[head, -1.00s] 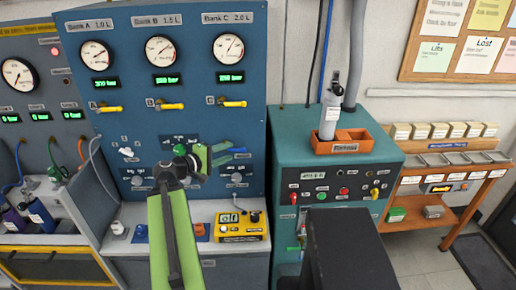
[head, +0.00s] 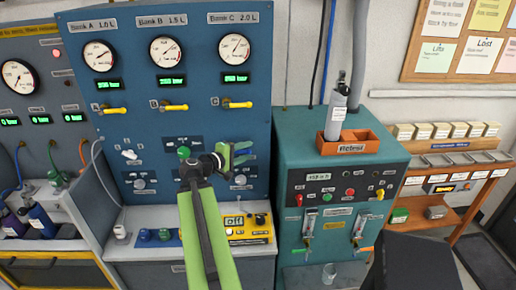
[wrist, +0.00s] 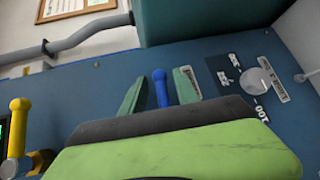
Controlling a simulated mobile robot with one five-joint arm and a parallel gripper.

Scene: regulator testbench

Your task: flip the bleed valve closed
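A blue lever (wrist: 160,88), which I take to be the bleed valve handle, stands out from the blue panel in the wrist view. My gripper (wrist: 160,90) has one green finger on each side of it. Narrow gaps show beside the lever, so the fingers look open around it and not clamped. The lever's base is hidden by my gripper's body. In the head view my gripper (head: 239,154) is at the lower right of the blue panel (head: 205,125), below the Bank C gauge, and mostly covers the lever.
Yellow bank valve handles (head: 173,107) sit above my gripper on the panel. A round knob (wrist: 256,81) is to the right of the lever in the wrist view. A yellow meter box (head: 250,238) stands below. A teal cabinet (head: 290,150) with an orange tray (head: 361,143) stands to the right.

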